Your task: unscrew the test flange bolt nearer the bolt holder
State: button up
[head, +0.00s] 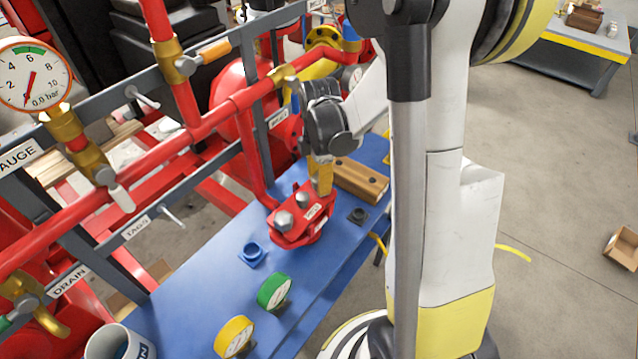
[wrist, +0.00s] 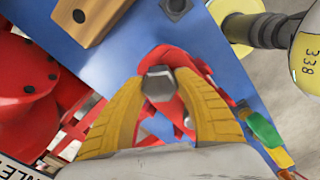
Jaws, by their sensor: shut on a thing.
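The red test flange (head: 290,238) sits on the blue bench top, with hex bolt heads (head: 284,220) showing on its near side. My gripper (head: 321,188) comes down at the flange's far end, beside the wooden bolt holder (head: 362,182). In the wrist view, the yellow fingers of my gripper (wrist: 160,82) are closed on the sides of a grey hex bolt head (wrist: 158,84), the bolt nearer the holder. The fingers hide this bolt in the head view. I cannot tell how far its shank sits in the flange. The holder (wrist: 95,15) shows dark holes.
Red pipes (head: 180,140) and grey rails with valve handles run along the left. A dark square fitting (head: 358,215) sits right of the flange.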

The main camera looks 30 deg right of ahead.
jog(key=n, duration=0.4)
jog(key=o, duration=1.2)
notch_tip(320, 180, up, 12)
